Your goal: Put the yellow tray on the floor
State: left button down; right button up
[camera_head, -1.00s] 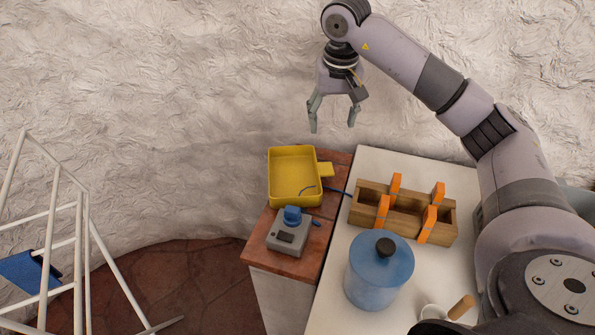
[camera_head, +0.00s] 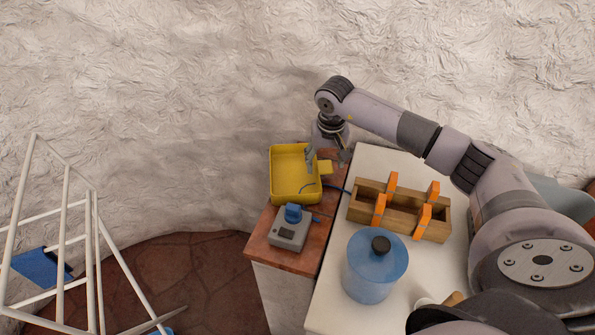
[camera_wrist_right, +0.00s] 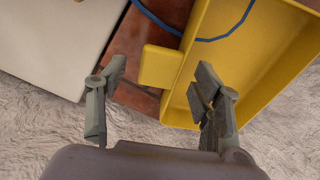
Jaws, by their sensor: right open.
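The yellow tray (camera_head: 285,172) lies on the reddish tiled counter top against the wall, its short handle tab pointing right. A blue cable runs into it. My right gripper (camera_head: 326,158) is open above the tray's handle side. In the right wrist view, the open fingers (camera_wrist_right: 160,72) stand on either side of the handle tab of the tray (camera_wrist_right: 192,50). One finger is over the tray's inside, the other over the tiles on the far side of the tab. I cannot tell whether they touch it. The brown floor (camera_head: 190,265) shows at lower left. My left gripper is not in view.
A grey device with a blue knob (camera_head: 289,232) sits just in front of the tray. A wooden box with orange clips (camera_head: 400,212) and a blue lidded jar (camera_head: 374,268) stand on the white counter (camera_head: 335,290). A white rack (camera_head: 62,215) stands left on the floor.

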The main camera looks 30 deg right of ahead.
jog(key=shift+f, duration=0.4)
grip_shut()
dwell(0.5)
